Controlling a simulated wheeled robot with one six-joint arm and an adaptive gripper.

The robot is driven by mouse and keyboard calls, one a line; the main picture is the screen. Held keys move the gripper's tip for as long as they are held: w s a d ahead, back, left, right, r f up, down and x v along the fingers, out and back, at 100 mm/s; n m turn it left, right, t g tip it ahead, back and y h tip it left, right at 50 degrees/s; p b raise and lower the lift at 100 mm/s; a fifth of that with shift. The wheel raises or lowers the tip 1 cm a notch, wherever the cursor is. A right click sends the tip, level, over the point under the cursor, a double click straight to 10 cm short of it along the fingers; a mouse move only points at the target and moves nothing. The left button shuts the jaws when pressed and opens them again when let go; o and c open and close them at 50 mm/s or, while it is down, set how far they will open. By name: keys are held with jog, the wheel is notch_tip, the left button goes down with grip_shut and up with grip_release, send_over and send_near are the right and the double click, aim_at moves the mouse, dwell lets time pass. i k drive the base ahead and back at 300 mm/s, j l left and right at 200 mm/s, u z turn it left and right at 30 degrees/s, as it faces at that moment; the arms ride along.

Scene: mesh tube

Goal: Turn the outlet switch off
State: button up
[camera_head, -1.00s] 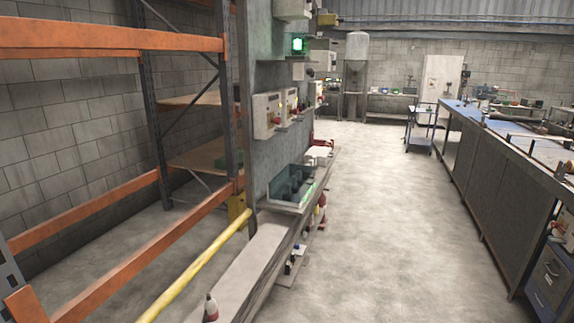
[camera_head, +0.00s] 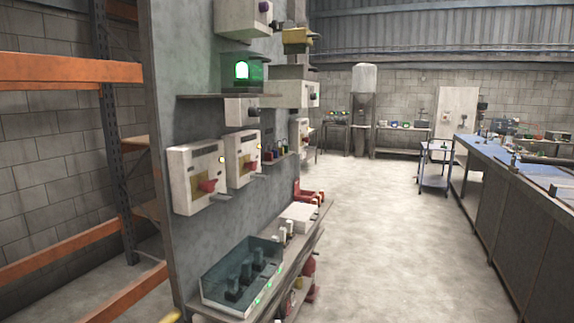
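Two white switch boxes hang side by side on the grey panel, left of the middle of the head view. The farther switch box (camera_head: 241,155) has a similar red handle. A smaller white box with a dark knob (camera_head: 241,111) sits above them under a shelf. I cannot tell which of these is the outlet switch. My gripper is not in view.
A bench along the panel holds a teal tray (camera_head: 241,278) with dark items and green lights. Orange shelving (camera_head: 60,70) stands at left. The concrete aisle (camera_head: 400,225) is clear, with a long workbench (camera_head: 510,215) at right.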

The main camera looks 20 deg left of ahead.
aim_at(252, 165)
jog(key=i+l+u, duration=0.1)
jog(key=i, duration=1.65)
jog(key=i+l+u, duration=0.25)
jog(key=i, duration=0.25)
jog(key=i+l+u, duration=0.2)
jog(key=i, duration=0.35)
jog(key=j, duration=0.1)
